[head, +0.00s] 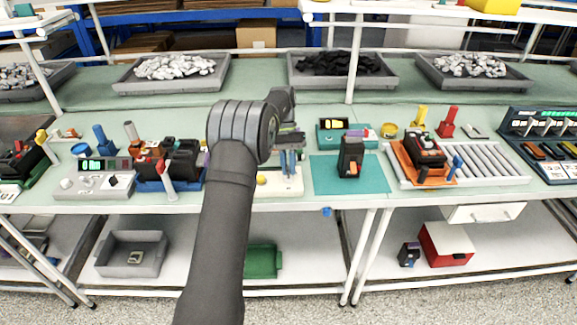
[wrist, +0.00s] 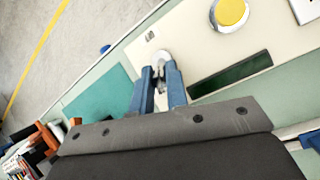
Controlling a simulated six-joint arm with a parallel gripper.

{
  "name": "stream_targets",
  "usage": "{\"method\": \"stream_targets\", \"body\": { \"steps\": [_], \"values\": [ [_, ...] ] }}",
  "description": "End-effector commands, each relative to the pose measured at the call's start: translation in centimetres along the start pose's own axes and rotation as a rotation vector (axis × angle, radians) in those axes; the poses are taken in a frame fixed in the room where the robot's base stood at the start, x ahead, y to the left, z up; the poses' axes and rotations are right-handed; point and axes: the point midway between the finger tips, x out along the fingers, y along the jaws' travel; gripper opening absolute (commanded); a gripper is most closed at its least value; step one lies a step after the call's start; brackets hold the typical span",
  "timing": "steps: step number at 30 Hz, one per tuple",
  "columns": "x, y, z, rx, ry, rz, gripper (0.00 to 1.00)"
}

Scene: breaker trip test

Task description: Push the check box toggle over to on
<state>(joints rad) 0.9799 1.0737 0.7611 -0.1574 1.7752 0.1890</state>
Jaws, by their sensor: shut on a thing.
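The check box is a cream panel, low on the bench in the head view (head: 290,189) and filling the upper right of the wrist view (wrist: 205,48). It carries a yellow round button (wrist: 230,12) and a dark rectangular window (wrist: 230,74). My gripper's blue fingers (wrist: 159,80) point down at the end of the panel near the teal mat; they also show in the head view (head: 289,160). They are shut on the pale toggle (wrist: 161,60), whose tip shows between the fingertips. Which way the toggle leans, and any on marking, I cannot tell.
Right of the box is a teal mat (head: 325,182) with a black and orange breaker (head: 350,156). Behind the mat stands a teal meter (head: 335,132) with a lit display. A blue rack of dark breakers (head: 178,163) is to the left. The bench's front edge is close.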

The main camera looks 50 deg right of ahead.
Motion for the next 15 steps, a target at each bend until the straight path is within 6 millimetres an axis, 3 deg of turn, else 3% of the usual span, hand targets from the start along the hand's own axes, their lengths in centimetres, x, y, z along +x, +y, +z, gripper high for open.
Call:
{"method": "stream_targets", "body": {
  "steps": [1, 2, 4, 15],
  "values": [
    [0.04, -0.15, 0.03, -0.002, -0.001, -0.001, 0.00],
    [0.05, -0.15, 0.02, -0.002, -0.001, -0.001, 0.20],
    [0.04, -0.13, 0.02, -0.002, -0.001, -0.001, 0.34],
    [-0.42, -0.06, -0.03, -0.001, 0.002, -0.001, 0.35]
  ]
}}
